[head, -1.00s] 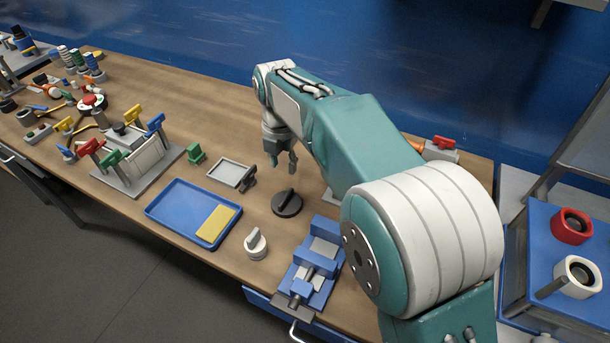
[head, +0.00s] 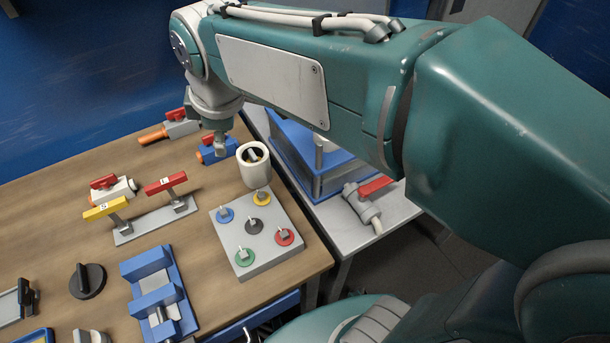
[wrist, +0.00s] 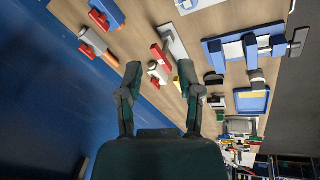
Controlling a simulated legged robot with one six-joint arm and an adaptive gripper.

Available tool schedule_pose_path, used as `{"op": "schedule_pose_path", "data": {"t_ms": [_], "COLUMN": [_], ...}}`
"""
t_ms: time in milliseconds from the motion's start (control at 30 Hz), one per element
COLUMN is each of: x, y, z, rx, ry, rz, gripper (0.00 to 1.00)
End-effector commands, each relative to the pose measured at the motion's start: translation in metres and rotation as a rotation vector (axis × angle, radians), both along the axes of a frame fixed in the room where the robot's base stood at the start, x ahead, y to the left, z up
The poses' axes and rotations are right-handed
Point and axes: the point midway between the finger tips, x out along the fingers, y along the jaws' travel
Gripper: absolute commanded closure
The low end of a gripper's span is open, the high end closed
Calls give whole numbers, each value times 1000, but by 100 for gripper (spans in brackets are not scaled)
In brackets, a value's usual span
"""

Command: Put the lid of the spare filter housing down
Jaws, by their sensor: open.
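A black round lid-like disc with a raised grip (head: 87,280) lies flat on the wooden bench, left of the blue vise; it also shows in the wrist view (wrist: 213,79). I cannot tell whether it is the spare housing's lid. A white cup-shaped housing (head: 246,176) stands open at the top near the bench's right end, with something pale inside. My gripper (wrist: 158,68) is open and empty in the wrist view, its two fingers well apart. In the head view it (head: 219,149) hangs beside the white cup, above a blue-and-red valve, its fingers small and partly hidden.
The blue vise (head: 155,288) stands at the front. A grey plate with coloured knobs (head: 266,225) is at the right end. Red and yellow handled valves (head: 166,183) stand behind the vise. A blue box (head: 305,180) on a side table is partly covered by my arm.

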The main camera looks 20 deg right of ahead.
Motion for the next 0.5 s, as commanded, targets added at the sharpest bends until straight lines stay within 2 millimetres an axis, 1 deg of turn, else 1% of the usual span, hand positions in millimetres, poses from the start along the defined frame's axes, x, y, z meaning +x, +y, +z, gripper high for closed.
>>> {"op": "schedule_pose_path", "data": {"t_ms": [33,100,167,200,333,400,500], "x": [-11,-27,-41,-51,-83,-97,-109], "y": [-25,-52,-73,-87,-122,-134,-145], "z": [2,0,-3,-6,-19,-27,-35], "rx": [35,87,133,165,272,322,372], "ry": [-14,-26,-39,-47,-78,-92,-106], "rz": [-137,-327,-488,-595,-921,-1060,-1192], "gripper": [53,53,53,53,53,53,53]}}
